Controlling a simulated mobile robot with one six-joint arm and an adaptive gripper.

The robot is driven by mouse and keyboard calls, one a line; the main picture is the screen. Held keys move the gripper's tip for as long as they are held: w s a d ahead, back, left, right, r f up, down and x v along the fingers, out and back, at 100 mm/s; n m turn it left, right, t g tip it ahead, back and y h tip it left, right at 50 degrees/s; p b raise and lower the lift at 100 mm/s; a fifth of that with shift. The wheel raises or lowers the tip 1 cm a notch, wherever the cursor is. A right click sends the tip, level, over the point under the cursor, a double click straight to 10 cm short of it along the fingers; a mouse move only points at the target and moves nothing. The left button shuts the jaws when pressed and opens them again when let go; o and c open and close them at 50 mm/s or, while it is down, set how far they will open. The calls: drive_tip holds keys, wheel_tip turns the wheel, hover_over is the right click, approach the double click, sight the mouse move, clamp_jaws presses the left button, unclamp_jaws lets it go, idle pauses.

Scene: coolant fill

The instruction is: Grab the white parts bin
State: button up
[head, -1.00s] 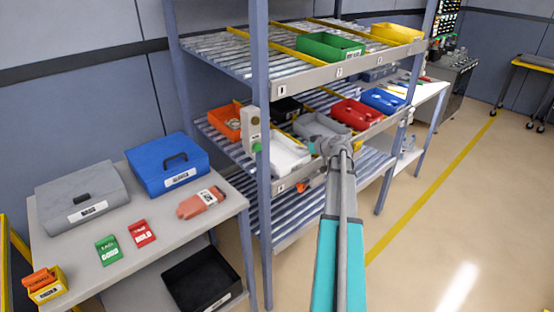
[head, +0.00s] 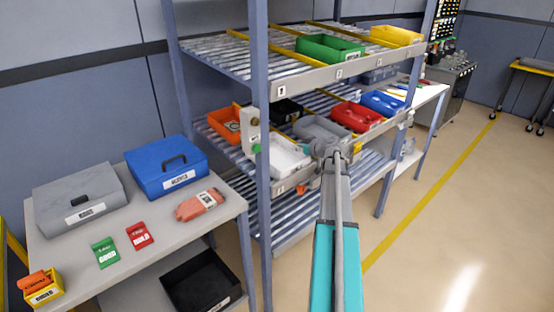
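The white parts bin (head: 288,157) sits on the middle level of the roller rack, at its front edge just right of the near post. My arm reaches up from the bottom of the view to the rack. Its end, my gripper (head: 311,150), is at the right side of the white bin, close to it. The gripper is small here and partly hidden by my own wrist, so I cannot tell whether its fingers are open, shut or touching the bin.
A grey bin (head: 319,129) is right behind the white one, with red (head: 356,116) and blue (head: 384,103) bins farther along. An orange bin (head: 225,122) is left of the post (head: 261,200). Green (head: 329,48) and yellow (head: 397,35) bins stand on the upper level. Open floor lies to the right.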

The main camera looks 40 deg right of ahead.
clamp_jaws()
drive_tip(key=shift+r, duration=0.1)
wheel_tip(320, 180, up, 10)
drive_tip(key=p, duration=1)
idle(0.8)
